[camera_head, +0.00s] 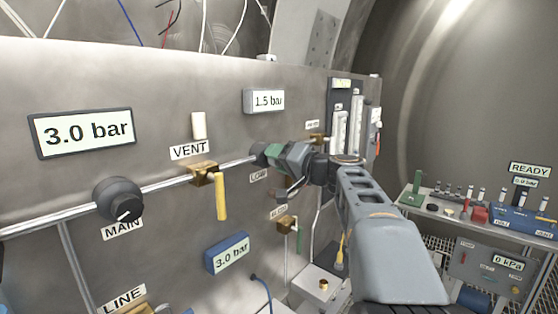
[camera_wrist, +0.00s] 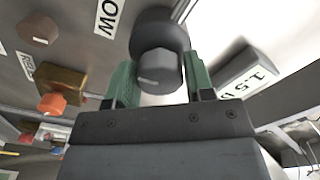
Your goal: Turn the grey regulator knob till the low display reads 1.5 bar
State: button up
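The grey regulator knob (camera_wrist: 157,68) sits between the two green fingers of my gripper (camera_wrist: 160,88) in the wrist view. The fingers appear to touch the knob on both sides. In the head view my gripper (camera_head: 272,153) reaches the panel at the knob (camera_head: 257,153), which is mostly hidden behind the fingers. The LOW label (camera_head: 259,176) is just below it. The low display (camera_head: 264,101) above the knob reads 1.5 bar. It also shows, tilted and partly cut off, in the wrist view (camera_wrist: 250,78).
A black MAIN knob (camera_head: 119,200) and a 3.0 bar display (camera_head: 82,131) are at left. A yellow VENT lever (camera_head: 221,196) hangs beside my gripper. A blue 3.0 bar gauge (camera_head: 227,254) is below. A bench with small parts (camera_head: 470,215) stands at right.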

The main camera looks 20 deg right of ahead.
jog(key=o, duration=0.3)
jog(key=shift+o, duration=0.2)
jog(key=b+v, duration=0.3)
jog(key=v, duration=1)
jog(key=shift+s+b, duration=0.35)
jog(key=shift+s, duration=0.05)
jog(key=shift+d, duration=0.1)
